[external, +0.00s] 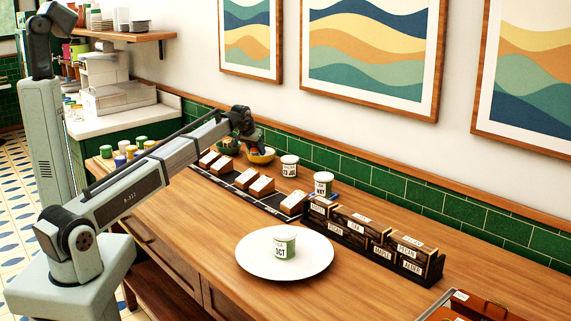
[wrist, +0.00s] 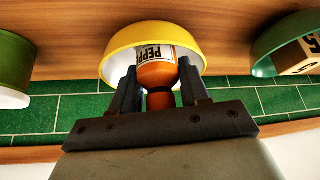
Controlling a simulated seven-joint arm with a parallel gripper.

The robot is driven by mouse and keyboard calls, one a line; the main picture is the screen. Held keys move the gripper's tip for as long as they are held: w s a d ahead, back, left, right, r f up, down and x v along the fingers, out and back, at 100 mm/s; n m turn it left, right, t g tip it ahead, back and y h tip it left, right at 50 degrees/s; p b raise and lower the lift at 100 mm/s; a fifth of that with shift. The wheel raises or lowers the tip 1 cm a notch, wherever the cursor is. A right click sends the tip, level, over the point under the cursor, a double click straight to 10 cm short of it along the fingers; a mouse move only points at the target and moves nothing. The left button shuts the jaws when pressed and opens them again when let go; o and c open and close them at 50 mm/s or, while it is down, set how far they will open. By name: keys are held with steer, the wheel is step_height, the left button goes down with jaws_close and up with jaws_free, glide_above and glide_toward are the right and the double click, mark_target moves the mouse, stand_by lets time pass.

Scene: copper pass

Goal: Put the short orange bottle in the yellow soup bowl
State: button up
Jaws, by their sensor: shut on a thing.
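The yellow soup bowl (external: 264,156) stands at the far end of the wooden counter, near the green tiles. In the wrist view the yellow bowl (wrist: 125,38) opens around the short orange bottle (wrist: 157,74), which has a white label reading "PEPP". My gripper (external: 256,147) is at the bowl in the external view. In the wrist view my gripper (wrist: 158,82) is shut on the bottle, one finger on each side. The bottle overlaps the bowl's opening; I cannot tell whether it touches the bottom.
A green bowl (wrist: 268,50) holding a labelled block is on the right in the wrist view. A green-and-white cup (wrist: 12,70) is on the left. Labelled boxes (external: 262,186) on a dark rack and a white plate (external: 256,262) with a jar stand on the counter.

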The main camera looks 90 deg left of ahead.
steer(key=shift+f, duration=0.35)
steer(key=o, duration=0.8)
steer(key=shift+r, duration=0.65)
steer(key=v, duration=1.1)
steer(key=shift+s+d+r, duration=0.1)
steer(key=shift+d+r, duration=0.15)
